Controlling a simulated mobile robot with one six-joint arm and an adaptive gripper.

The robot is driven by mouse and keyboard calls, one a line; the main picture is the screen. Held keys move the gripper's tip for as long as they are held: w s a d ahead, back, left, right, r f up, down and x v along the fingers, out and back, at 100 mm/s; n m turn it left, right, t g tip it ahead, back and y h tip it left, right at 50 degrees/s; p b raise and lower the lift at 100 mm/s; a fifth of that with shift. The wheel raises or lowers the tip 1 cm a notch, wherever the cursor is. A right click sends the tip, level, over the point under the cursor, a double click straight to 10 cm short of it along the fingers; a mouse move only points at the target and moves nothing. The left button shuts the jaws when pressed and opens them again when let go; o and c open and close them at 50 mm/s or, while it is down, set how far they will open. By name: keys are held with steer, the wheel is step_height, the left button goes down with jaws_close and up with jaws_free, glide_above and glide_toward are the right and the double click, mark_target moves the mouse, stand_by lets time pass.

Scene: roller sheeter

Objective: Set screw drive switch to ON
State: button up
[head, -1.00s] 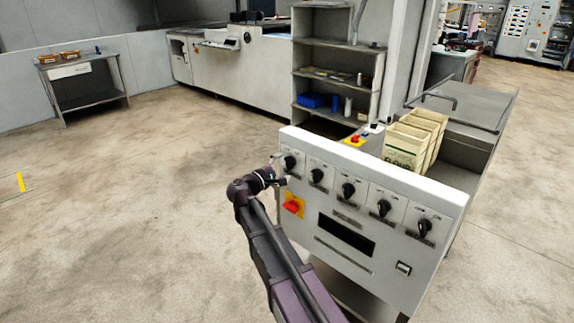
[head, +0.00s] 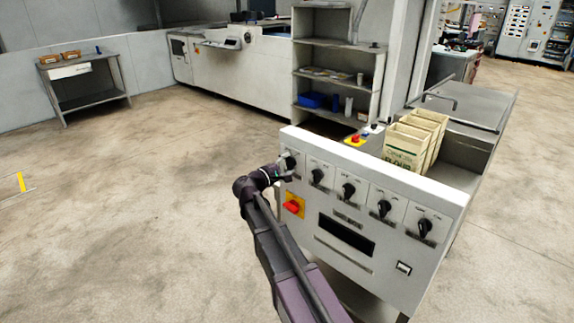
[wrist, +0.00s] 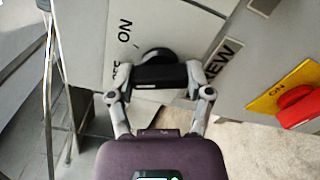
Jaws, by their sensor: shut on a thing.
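The screw drive switch (wrist: 160,75) is a black rotary knob on the light grey control panel, the leftmost in the row of knobs. In the wrist view its plate shows "ON" and part of a label reading "EW". My gripper (wrist: 158,80) is shut on this knob, with one finger on each side of it. In the head view my gripper (head: 284,170) is at the panel's upper left and hides part of the leftmost knob (head: 291,159). The exact angle of the knob is hard to tell.
Several more black knobs, such as one next to it (head: 317,175), continue to the right. A red switch on a yellow plate (head: 292,207) sits just below my gripper. Flour boxes (head: 410,147) stand behind the panel.

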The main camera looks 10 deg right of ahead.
stand_by(0.3)
steer(key=shift+m, duration=0.4)
steer(key=m, duration=0.4)
steer(key=shift+d, duration=0.1)
steer(key=shift+m, duration=2.1)
steer(key=o, duration=1.1)
steer(key=shift+d, duration=0.1)
steer(key=shift+o, duration=0.2)
